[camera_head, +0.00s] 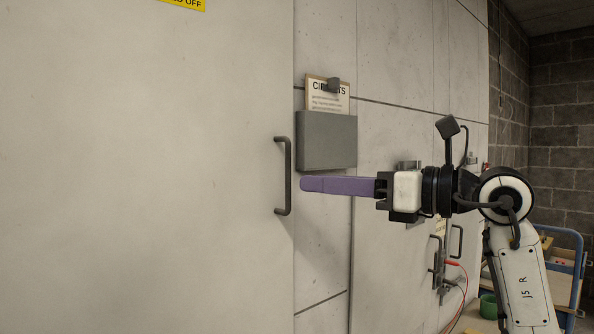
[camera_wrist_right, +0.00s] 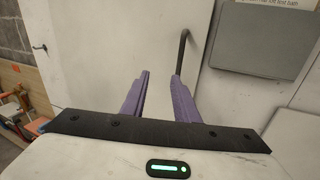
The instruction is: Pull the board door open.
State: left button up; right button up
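The board door (camera_head: 150,170) is a large pale panel filling the left of the head view. It looks shut, its right edge in line with the neighbouring panel. Its dark bar handle (camera_head: 288,175) stands upright near that edge. My right gripper (camera_head: 304,184) points left, its purple fingertips just right of the handle's lower half. In the right wrist view the gripper (camera_wrist_right: 159,86) is open and empty, a gap between its fingers. The handle (camera_wrist_right: 183,50) shows beyond the right finger, which hides its lower end; it is not between the fingers. My left gripper is not in view.
A grey box (camera_head: 327,141) with a clipboard (camera_head: 328,92) is on the panel right of the door, just above my right gripper. A blue trolley (camera_head: 565,262) with a green container (camera_head: 488,306) stands at the right. Red leads (camera_head: 464,272) hang at the panels' lower right.

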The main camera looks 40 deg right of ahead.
jog(key=w+r+h+p, duration=0.2)
jog(key=w+p, duration=0.1)
jog(key=w, duration=0.5)
jog(key=shift+w+d+m+t, duration=0.2)
jog(key=shift+w+m+t, duration=0.2)
grip_shut()
